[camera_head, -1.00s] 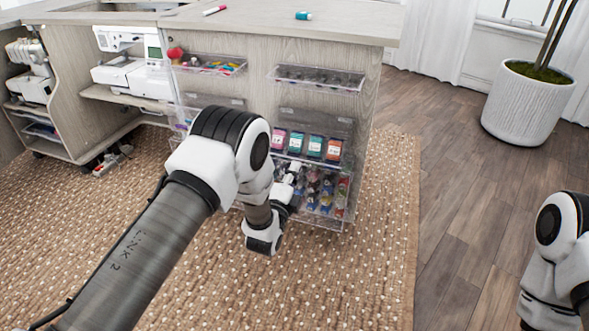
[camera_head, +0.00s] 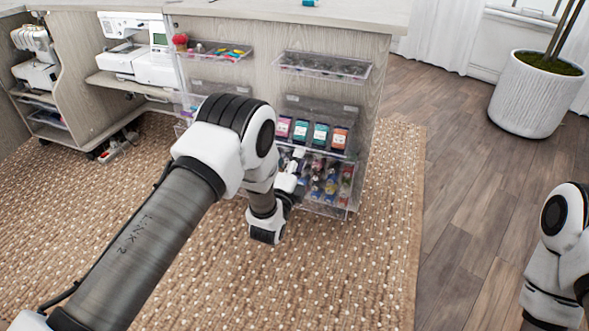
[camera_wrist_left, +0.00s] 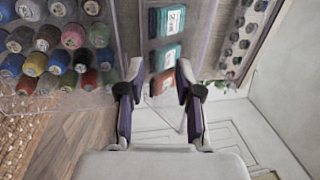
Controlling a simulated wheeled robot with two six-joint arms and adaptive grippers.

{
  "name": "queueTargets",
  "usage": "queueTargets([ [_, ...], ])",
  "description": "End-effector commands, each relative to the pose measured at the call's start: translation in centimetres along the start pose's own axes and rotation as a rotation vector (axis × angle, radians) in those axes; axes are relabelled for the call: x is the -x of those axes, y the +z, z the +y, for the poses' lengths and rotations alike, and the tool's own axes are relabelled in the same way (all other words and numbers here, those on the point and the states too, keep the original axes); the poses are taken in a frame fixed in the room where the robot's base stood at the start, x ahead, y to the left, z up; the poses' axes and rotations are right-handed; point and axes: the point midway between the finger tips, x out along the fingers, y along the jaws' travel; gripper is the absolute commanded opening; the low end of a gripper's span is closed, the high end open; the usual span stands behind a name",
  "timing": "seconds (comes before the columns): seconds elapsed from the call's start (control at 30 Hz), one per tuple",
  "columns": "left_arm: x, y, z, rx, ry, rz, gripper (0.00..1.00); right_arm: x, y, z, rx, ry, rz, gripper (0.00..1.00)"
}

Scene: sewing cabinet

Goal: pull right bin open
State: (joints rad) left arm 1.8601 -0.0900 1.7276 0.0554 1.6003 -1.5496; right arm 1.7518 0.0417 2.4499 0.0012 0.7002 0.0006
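A clear bin of thread spools (camera_head: 328,180) hangs low on the right end of the cabinet in the head view. Above it, a clear bin holds coloured packets (camera_head: 320,133). I cannot tell which is the right bin. My left gripper (camera_head: 299,155) is at the front of these bins, partly hidden by my own arm. In the left wrist view its two fingers (camera_wrist_left: 156,90) are apart, with clear plastic and packets (camera_wrist_left: 165,52) beyond the gap. Spools (camera_wrist_left: 60,45) lie left of the fingers. Contact with a bin cannot be told. My right gripper is out of view.
Clear trays (camera_head: 322,67) and (camera_head: 218,51) hang above on the cabinet, under its top (camera_head: 300,16). A white sewing machine (camera_head: 140,52) stands at left. A potted plant (camera_head: 538,97) stands at right. The rug (camera_head: 350,270) in front is clear.

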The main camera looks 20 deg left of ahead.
Motion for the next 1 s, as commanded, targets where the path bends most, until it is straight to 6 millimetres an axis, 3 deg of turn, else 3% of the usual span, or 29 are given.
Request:
queueTargets([
  [0.17, 3.3, 0.0, 0.1, 0.0, 0.006, 0.001, 0.35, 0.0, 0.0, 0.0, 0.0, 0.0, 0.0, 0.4],
  [0.4, 9.3, 0.0, 0.2, 0.0, 0.007, 0.001, 0.35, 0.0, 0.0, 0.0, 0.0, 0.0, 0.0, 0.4],
  [0.5, 10.8, 0.0, 0.1, 0.0, 0.004, 0.0, 0.35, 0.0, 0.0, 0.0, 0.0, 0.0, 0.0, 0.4],
  [1.0, 11.6, 0.0, 0.1, 0.0, 0.002, 0.0, 0.35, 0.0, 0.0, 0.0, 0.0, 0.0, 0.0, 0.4],
])
